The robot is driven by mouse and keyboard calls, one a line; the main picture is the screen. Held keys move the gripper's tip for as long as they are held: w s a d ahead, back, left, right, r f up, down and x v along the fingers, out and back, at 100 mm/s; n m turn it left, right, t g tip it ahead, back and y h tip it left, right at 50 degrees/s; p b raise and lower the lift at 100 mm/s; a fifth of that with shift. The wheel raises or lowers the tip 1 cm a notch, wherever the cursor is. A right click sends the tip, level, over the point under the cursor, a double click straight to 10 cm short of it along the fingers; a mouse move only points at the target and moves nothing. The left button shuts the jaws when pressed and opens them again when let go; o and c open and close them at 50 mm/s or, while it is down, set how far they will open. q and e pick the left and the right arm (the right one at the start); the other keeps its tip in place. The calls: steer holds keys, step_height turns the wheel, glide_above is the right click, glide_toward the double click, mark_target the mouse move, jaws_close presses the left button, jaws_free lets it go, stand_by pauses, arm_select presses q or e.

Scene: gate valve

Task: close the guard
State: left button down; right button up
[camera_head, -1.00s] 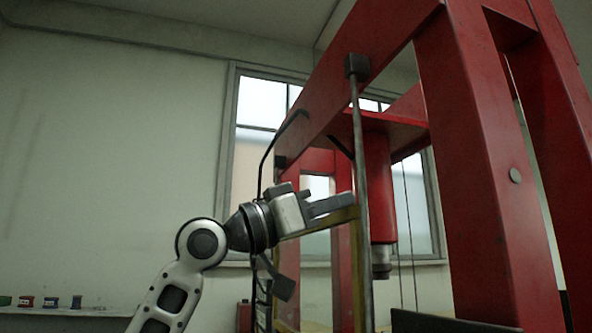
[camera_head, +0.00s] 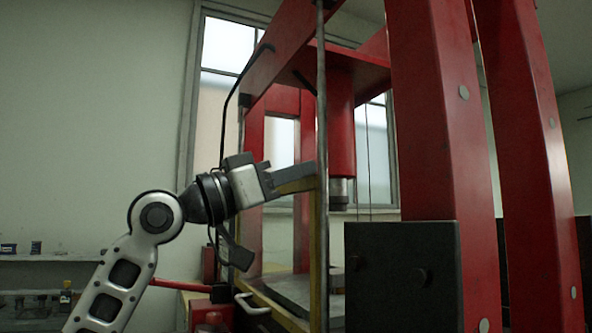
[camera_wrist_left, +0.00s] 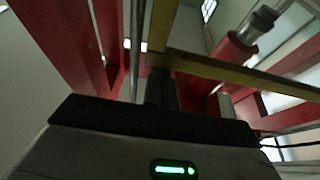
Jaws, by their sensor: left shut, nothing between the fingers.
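The guard (camera_head: 318,245) is a yellow-edged frame on the front of the red press, beside a thin vertical rod. A pale handle (camera_head: 250,306) shows near its lower edge. Its yellow top bar (camera_head: 296,186) also crosses the left wrist view (camera_wrist_left: 240,74). My left gripper (camera_head: 308,172) is shut and empty, its fingers lying along the top bar near the rod-side corner. In the left wrist view the fingers (camera_wrist_left: 162,88) reach up to the bar; whether they touch it I cannot tell. My right gripper is not in view.
The press's red posts (camera_head: 445,150) stand to the right, with a dark plate (camera_head: 403,275) in front. The ram (camera_head: 341,130) hangs behind the guard above a grey bed (camera_head: 290,288). A shelf (camera_head: 60,257) with small items runs along the left wall.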

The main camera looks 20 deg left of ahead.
arm_select(q)
steer(key=s+a, duration=0.6)
steer(key=a, duration=0.1)
steer(key=shift+r+p, duration=0.35)
steer(key=shift+p, duration=0.05)
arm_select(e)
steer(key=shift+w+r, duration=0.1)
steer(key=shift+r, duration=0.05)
arm_select(q)
steer(key=shift+a, duration=0.1)
